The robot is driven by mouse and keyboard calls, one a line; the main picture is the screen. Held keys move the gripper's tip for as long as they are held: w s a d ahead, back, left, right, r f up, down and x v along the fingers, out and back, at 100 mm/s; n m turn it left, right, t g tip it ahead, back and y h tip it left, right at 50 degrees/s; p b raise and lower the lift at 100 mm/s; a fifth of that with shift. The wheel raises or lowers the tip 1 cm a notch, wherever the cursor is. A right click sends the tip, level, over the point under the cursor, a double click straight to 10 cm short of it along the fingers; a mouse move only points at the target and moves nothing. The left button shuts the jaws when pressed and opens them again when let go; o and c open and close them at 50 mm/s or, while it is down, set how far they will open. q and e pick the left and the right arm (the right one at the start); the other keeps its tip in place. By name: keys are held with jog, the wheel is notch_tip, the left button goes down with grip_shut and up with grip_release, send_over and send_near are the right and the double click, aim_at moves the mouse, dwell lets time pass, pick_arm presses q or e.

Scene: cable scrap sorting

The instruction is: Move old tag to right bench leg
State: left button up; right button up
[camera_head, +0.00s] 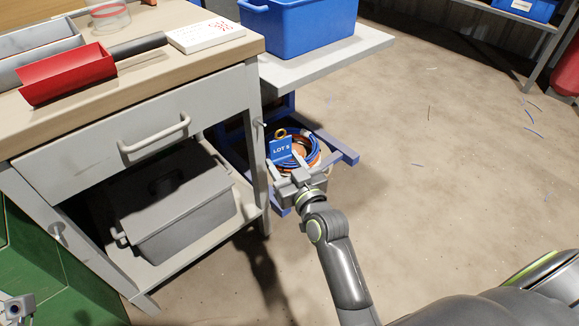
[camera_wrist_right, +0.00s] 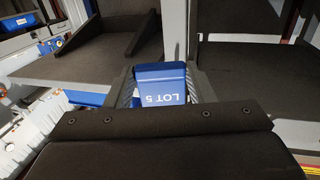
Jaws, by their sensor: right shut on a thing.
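The blue tag (camera_head: 280,151) reads "LOT 5" and is upright. My right gripper (camera_head: 285,168) is shut on it, just right of the bench's right front leg (camera_head: 255,100). A small peg (camera_head: 262,124) sticks out from that leg, a little above and left of the tag. In the right wrist view the tag (camera_wrist_right: 160,85) sits between the two fingers. My left gripper (camera_head: 18,310) shows only partly at the bottom left corner; its jaws are not clear. I cannot tell whether the tag touches the leg.
Coiled blue and orange cables (camera_head: 305,150) lie in a container behind the tag. A peg (camera_head: 57,230) is on the left leg. A grey toolbox (camera_head: 180,215) stands on the lower shelf. A blue bin (camera_head: 300,25) sits on the side shelf. The floor to the right is mostly clear.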

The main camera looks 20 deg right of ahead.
aim_at(261, 143)
jog(key=shift+w+a+f+b, duration=0.15)
jog(key=shift+w+a, duration=0.15)
jog(key=shift+w, duration=0.6)
jog(key=shift+w+a+b, duration=0.1)
jog(key=shift+w+a, duration=0.25)
jog(key=shift+w, duration=0.5)
jog(key=shift+w+a+f+b, duration=0.15)
jog(key=shift+w+a, duration=0.15)
jog(key=shift+w, duration=0.6)
jog(key=shift+w+a, duration=0.1)
jog(key=shift+w, duration=0.15)
jog(key=shift+c, duration=0.6)
jog(key=shift+w+a+f, duration=0.2)
jog(key=shift+w+f, duration=0.2)
jog(key=shift+w, duration=0.15)
jog(key=o, duration=0.9)
jog(key=shift+o, duration=0.2)
jog(key=shift+f, duration=0.1)
